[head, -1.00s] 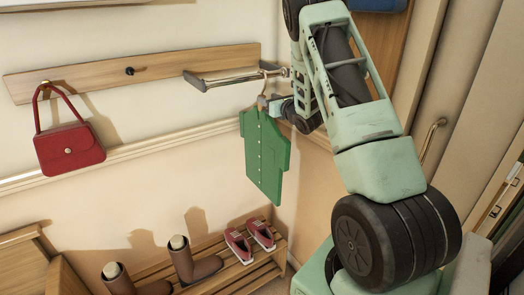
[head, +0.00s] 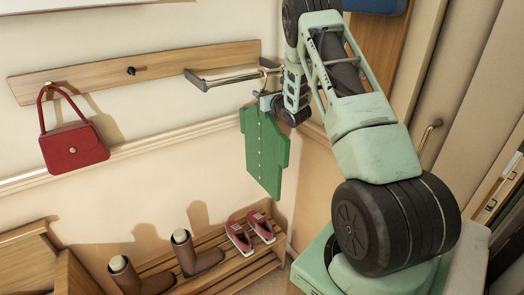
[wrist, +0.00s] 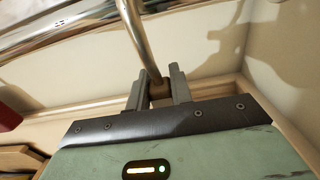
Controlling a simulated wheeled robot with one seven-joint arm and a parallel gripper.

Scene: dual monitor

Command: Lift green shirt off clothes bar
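The green shirt (head: 264,150) hangs upright in the middle of the head view, below the metal clothes bar (head: 230,78). The hanger's hook (head: 266,72) rises to the bar. My gripper (head: 262,97) is at the hanger's neck, just above the collar. In the wrist view, its two fingers (wrist: 159,82) stand either side of the brown hanger neck (wrist: 159,89) and appear closed on it. The metal hook (wrist: 133,40) curves up past the bar (wrist: 60,35) and out of the frame. The shirt's cloth is hidden in the wrist view.
A red handbag (head: 75,148) hangs from the wooden wall board (head: 160,68) at left. Below, a slatted shoe rack (head: 240,262) holds brown boots (head: 197,255) and red shoes (head: 250,232). A wall corner is close to the right of the shirt.

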